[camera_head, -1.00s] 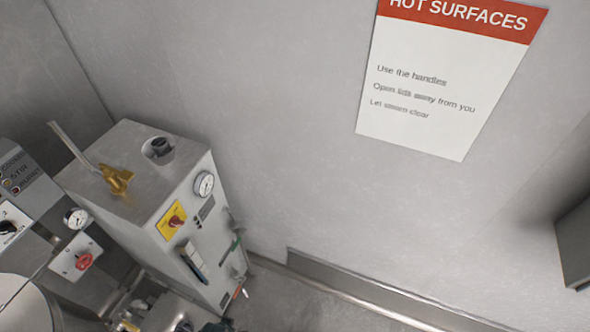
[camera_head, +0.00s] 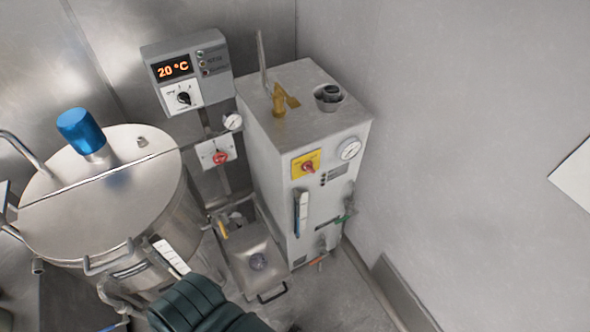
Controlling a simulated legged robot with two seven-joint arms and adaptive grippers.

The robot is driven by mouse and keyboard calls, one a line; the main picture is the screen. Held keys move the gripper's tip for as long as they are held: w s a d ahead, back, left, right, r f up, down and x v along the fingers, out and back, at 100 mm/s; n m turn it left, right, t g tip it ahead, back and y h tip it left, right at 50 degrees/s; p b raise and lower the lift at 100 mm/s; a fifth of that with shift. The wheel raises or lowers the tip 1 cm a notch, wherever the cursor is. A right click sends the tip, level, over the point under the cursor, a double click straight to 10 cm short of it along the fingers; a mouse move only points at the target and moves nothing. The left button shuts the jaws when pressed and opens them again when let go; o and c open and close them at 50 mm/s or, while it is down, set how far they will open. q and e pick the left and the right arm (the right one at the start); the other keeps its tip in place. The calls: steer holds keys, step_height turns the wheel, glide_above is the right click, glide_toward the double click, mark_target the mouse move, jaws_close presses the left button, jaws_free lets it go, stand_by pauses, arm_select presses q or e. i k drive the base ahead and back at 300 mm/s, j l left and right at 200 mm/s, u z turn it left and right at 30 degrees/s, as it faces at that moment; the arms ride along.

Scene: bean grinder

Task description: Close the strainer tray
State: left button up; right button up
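A metal tray-like box (camera_head: 240,262) stands low between the large round vat and the tall grey cabinet. It has a round grate-like spot on its top and a dark loop handle (camera_head: 272,293) at its front edge. It looks like the strainer tray, but I cannot tell for sure or how far it is open. A dark green ribbed form at the bottom edge covers the space left of the handle. I make out no gripper fingers in this view.
The steel vat (camera_head: 110,205) with a blue motor cap (camera_head: 80,130) fills the left. The grey cabinet (camera_head: 305,130) with gauge, valves and red switch stands right of the tray. A control box (camera_head: 187,72) reads 20 °C. Floor (camera_head: 350,290) is free at the lower right.

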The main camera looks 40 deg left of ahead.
mark_target(261, 269)
steer(key=k+u, duration=0.55)
steer(key=u, duration=0.2)
steer(key=k+j+u, duration=0.25)
steer(key=u, duration=0.15)
